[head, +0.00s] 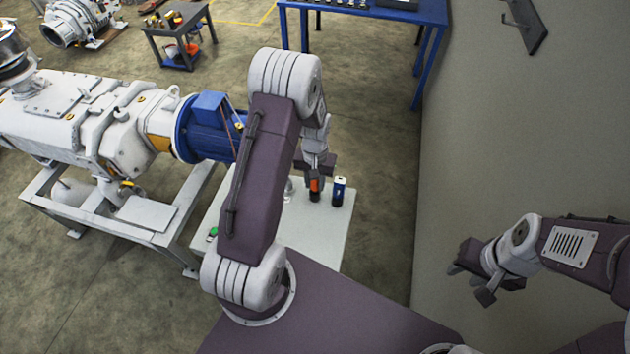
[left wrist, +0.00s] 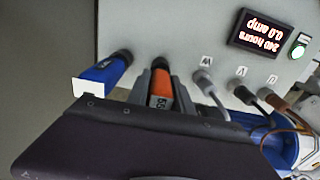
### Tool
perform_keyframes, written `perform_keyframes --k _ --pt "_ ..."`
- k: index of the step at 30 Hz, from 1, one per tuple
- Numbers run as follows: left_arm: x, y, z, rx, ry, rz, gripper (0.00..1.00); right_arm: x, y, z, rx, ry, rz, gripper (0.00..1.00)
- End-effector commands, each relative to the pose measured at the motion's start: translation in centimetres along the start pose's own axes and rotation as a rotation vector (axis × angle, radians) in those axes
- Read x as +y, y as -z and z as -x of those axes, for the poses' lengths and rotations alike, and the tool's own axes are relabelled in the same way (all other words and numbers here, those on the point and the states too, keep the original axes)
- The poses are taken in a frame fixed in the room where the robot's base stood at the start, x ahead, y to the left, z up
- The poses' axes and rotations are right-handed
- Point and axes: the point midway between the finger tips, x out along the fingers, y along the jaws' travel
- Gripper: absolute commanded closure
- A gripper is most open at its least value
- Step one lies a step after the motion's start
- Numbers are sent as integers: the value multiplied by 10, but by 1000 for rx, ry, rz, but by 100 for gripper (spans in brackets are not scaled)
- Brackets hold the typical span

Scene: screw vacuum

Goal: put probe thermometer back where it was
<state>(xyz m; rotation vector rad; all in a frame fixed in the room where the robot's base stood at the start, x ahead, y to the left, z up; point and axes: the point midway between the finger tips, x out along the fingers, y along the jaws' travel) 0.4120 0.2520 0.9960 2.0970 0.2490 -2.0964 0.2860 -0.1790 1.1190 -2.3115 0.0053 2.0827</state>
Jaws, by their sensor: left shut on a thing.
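My left gripper (head: 314,176) is shut on an orange and black tool, which I take to be the probe thermometer (head: 314,187). In the left wrist view the orange body of the probe thermometer (left wrist: 160,90) sits between the dark fingers, with a pale label partly visible. Its lower end is close to the grey panel; I cannot tell whether it is seated. A blue tool (head: 339,189) with a dark end stands beside it, also at left in the left wrist view (left wrist: 105,72). My right gripper (head: 470,283) is open and empty, away at the right.
The tools are at a pale cabinet (head: 335,225) with a lit display (left wrist: 262,33), a green button (left wrist: 299,51) and several cables in lettered sockets. A large pump with a blue motor (head: 208,128) stands left. A wall (head: 520,120) is at right.

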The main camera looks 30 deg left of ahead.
Motion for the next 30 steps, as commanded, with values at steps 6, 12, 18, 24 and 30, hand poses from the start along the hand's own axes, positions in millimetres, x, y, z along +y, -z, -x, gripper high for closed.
perform_keyframes --k 6,12,18,24,30 --pt "0 1 -5 3 0 0 100 0 0 1 0 0 0 64" --pt "0 1 -5 3 0 0 51 0 0 1 0 0 0 64" --pt "0 0 -5 2 0 0 51 0 0 1 0 0 0 64" --pt "0 2 17 8 0 0 51 0 0 -5 0 0 0 64" --pt "0 2 63 9 0 0 51 0 -1 -12 0 0 0 64"
